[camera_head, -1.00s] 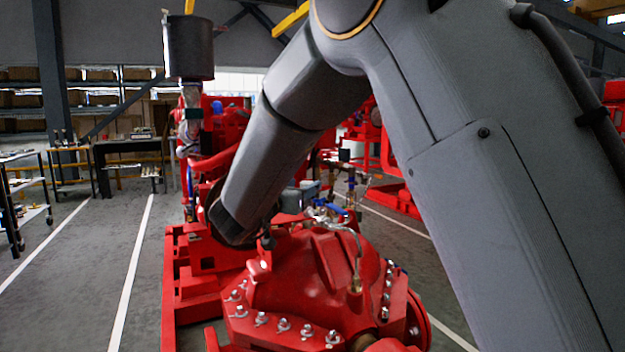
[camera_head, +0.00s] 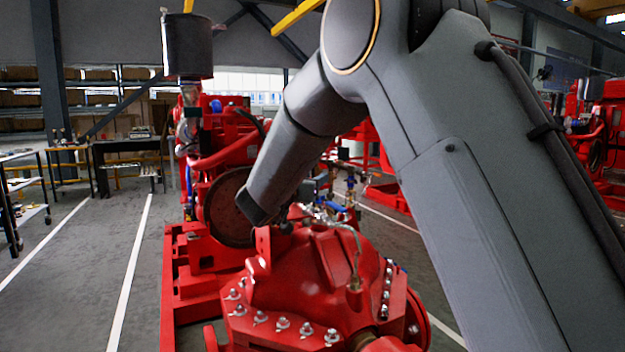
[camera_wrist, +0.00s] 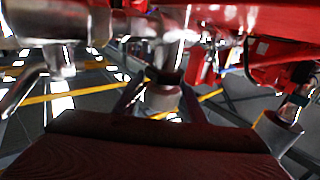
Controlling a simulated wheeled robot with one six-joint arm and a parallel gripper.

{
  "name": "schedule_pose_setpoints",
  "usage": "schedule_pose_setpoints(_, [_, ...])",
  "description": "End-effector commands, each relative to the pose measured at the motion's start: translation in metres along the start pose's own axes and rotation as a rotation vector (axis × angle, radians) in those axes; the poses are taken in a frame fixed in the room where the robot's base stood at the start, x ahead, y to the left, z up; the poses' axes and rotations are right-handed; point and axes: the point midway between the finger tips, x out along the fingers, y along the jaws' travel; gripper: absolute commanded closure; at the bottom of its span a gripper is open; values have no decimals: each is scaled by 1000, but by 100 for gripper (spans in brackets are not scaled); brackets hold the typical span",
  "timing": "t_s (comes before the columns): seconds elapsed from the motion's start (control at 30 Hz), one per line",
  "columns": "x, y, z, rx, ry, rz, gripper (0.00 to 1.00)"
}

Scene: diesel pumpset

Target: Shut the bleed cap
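My gripper (camera_wrist: 163,92) shows in the wrist view as two slim dark fingers standing apart above its broad dark red body. A short metal fitting with a dark top (camera_wrist: 163,98) shows between the fingers, seemingly with a gap at its left. I cannot tell whether this is the bleed cap, or whether it is between the fingers or beyond them. In the head view my arm reaches down behind the red pump casing (camera_head: 315,265), and my gripper is hidden there. The bleed cap cannot be made out for sure in either view.
A thin metal pipe (camera_head: 355,250) rises from the pump casing near my arm. Blue-handled valves (camera_head: 335,206) stand just behind. In the wrist view a thick metal pipe (camera_wrist: 60,50) and red machinery (camera_wrist: 275,20) crowd the top. Open floor (camera_head: 80,290) lies left of the pump.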

Motion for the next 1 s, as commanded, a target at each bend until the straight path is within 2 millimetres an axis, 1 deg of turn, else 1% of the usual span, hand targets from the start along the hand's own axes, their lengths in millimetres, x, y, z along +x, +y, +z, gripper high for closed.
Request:
schedule_pose_setpoints(0.03, [0, 0, 0, 0, 0, 0, 72])
schedule_pose_setpoints(0.13, [0, 0, 0, 0, 0, 0, 89])
schedule_pose_setpoints(0.17, [0, 0, 0, 0, 0, 0, 92])
schedule_pose_setpoints(0.33, [0, 0, -1, 0, 0, 16, 92])
schedule_pose_setpoints(0.47, [0, 1, -4, 1, 1, 71, 92])
schedule_pose_setpoints(0.8, [-1, 10, -4, 2, 3, 308, 92])
schedule_pose_setpoints(1.0, [-2, 14, -3, 2, 3, 403, 92])
